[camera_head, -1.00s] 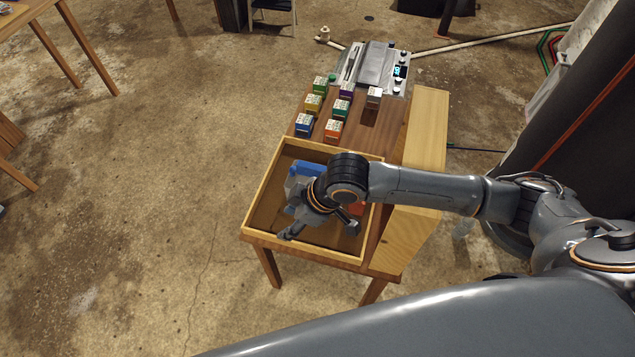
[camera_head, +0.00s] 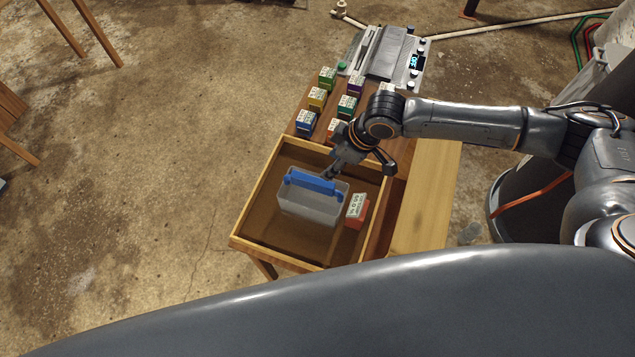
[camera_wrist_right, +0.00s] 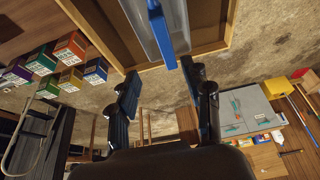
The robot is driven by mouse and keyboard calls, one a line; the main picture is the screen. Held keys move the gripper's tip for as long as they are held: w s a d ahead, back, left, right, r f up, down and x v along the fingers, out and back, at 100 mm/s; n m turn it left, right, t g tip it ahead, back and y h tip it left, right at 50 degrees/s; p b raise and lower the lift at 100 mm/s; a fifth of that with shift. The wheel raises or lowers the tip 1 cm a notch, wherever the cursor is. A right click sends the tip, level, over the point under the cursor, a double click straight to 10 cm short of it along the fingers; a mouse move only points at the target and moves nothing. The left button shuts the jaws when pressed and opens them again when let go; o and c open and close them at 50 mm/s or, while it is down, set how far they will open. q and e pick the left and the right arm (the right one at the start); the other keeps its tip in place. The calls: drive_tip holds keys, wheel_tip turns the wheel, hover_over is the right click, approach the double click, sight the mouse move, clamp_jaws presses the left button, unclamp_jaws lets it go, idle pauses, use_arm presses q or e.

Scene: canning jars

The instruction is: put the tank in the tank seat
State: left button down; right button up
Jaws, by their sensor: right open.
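The tank looks like the clear box with a blue bar along its top (camera_head: 312,205). It sits in the wooden tray (camera_head: 262,247); its blue bar also shows at the top of the right wrist view (camera_wrist_right: 160,35). My right gripper (camera_head: 360,168) is open and empty, over the tray's back right part, just behind the tank and apart from it. Its two fingers also show in the right wrist view (camera_wrist_right: 163,80). I cannot make out a tank seat for certain. My left gripper is not in view.
An orange-red labelled box (camera_head: 357,212) lies in the tray to the right of the tank. Several coloured boxes, such as a blue one (camera_head: 305,123), stand behind the tray. A grey machine with a lit display (camera_head: 385,55) is at the back.

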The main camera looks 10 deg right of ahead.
sight(315, 181)
drive_tip(key=x, duration=0.7)
drive_tip(key=shift+s+a+p, duration=0.3)
drive_tip(key=shift+p, duration=0.1)
drive_tip(key=shift+w+f, duration=0.1)
drive_tip(key=shift+f, duration=0.4)
drive_tip(key=p+x, duration=0.1)
drive_tip(key=x, duration=0.2)
drive_tip(key=shift+a+f, duration=0.25)
drive_tip(key=shift+f, duration=0.1)
drive_tip(key=shift+a+f, duration=0.15)
drive_tip(key=shift+f, duration=0.35)
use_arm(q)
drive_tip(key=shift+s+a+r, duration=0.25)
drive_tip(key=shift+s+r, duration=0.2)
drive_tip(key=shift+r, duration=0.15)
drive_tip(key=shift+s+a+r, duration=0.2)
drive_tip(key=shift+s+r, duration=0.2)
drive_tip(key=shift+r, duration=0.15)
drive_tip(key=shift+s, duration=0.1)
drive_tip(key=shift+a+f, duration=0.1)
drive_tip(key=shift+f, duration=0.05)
use_arm(e)
drive_tip(key=shift+f, duration=0.3)
